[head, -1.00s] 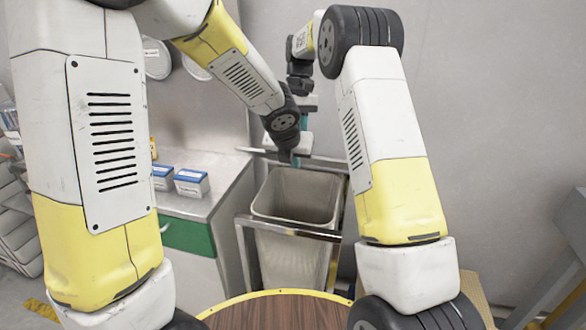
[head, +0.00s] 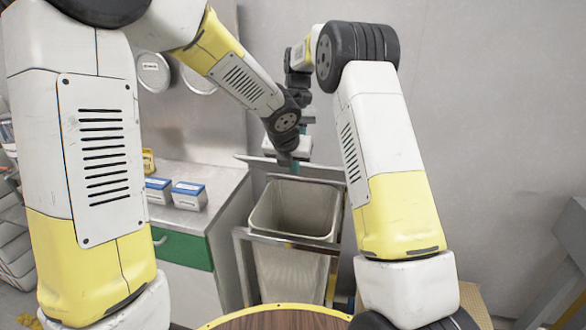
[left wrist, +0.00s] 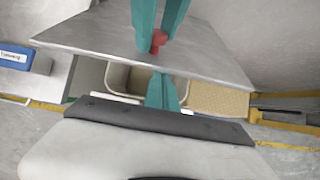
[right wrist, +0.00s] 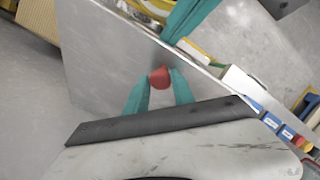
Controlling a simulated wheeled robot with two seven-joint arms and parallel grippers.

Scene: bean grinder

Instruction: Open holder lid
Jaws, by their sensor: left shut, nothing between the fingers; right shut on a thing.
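The holder lid is a grey metal plate (left wrist: 215,55), shown beyond my grippers in the left wrist view. It also fills much of the right wrist view (right wrist: 105,75). In the head view it is a thin, slightly tilted strip (head: 325,172) above the holder's bin (head: 262,215), whose mouth is visible. A red knob (right wrist: 159,78) sits between the teal fingers of my right gripper (right wrist: 160,85), which is shut on it. The knob also shows in the left wrist view (left wrist: 158,41). My left gripper (left wrist: 163,80) is shut and empty, close by the lid's edge.
The bin stands in a metal frame (head: 285,239). A counter (head: 225,185) to its left carries blue-lidded boxes (head: 188,194). A round wooden table (head: 285,320) is in front. A plain wall (head: 480,90) stands behind.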

